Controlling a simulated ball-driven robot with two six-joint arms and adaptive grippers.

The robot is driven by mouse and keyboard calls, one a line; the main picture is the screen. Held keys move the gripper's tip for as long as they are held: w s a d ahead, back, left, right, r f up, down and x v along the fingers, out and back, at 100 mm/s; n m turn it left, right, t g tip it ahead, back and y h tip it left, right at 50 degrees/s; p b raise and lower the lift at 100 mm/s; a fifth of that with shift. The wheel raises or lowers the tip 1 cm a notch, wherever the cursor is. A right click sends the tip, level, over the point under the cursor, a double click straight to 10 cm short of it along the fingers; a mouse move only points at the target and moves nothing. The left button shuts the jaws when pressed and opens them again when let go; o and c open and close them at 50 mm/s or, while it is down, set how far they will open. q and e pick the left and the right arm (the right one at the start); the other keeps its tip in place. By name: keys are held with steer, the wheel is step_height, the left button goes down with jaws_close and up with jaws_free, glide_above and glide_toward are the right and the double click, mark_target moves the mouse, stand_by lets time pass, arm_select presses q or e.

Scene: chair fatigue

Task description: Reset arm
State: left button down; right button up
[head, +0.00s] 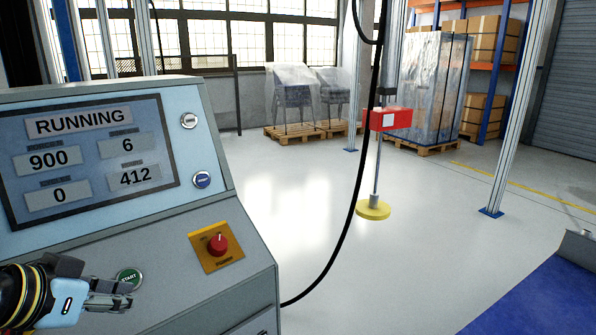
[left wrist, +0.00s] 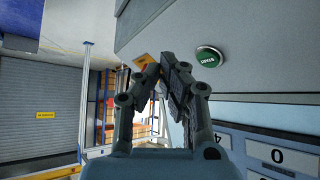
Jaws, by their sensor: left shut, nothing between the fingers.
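My left gripper (head: 130,293) is shut and empty, at the lower left of the head view. Its fingertips are close to the green START button (head: 129,279) on the control console (head: 235,250). In the left wrist view the shut fingers (left wrist: 165,62) point toward the panel, with the green button (left wrist: 208,57) just right of the tips; whether they touch cannot be told. The console screen (head: 90,158) reads RUNNING, with 900, 6, 0 and 412. A red emergency knob (head: 217,244) sits on a yellow plate. My right gripper is not in view.
A black cable (head: 345,225) hangs down beside the console. A red box (head: 388,119) is on a pole above a yellow disc (head: 373,209). Wrapped chairs (head: 293,95) and a wrapped load stand on pallets behind. A blue surface (head: 540,300) lies at lower right. The middle floor is clear.

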arm_select(q)
steer(key=s+d+f+n+g+y, duration=0.1)
steer(key=s+f+g+y, duration=0.15)
steer(key=s, duration=0.75)
steer(key=s+f+n+g+y, duration=0.1)
steer(key=s+g, duration=0.2)
steer(key=s, duration=0.8)
step_height(320, 180, down, 24)
steer(key=a+g, duration=0.1)
steer(key=a, duration=0.1)
steer(key=s+a+f+g+b, duration=0.1)
steer(key=s+f, duration=1.8)
steer(key=shift+s+a+f+n+b, duration=0.3)
steer(key=shift+s+f+b, duration=0.05)
steer(key=shift+f, duration=0.05)
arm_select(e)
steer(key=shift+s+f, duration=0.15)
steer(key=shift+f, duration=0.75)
arm_select(q)
steer(key=shift+g, duration=0.25)
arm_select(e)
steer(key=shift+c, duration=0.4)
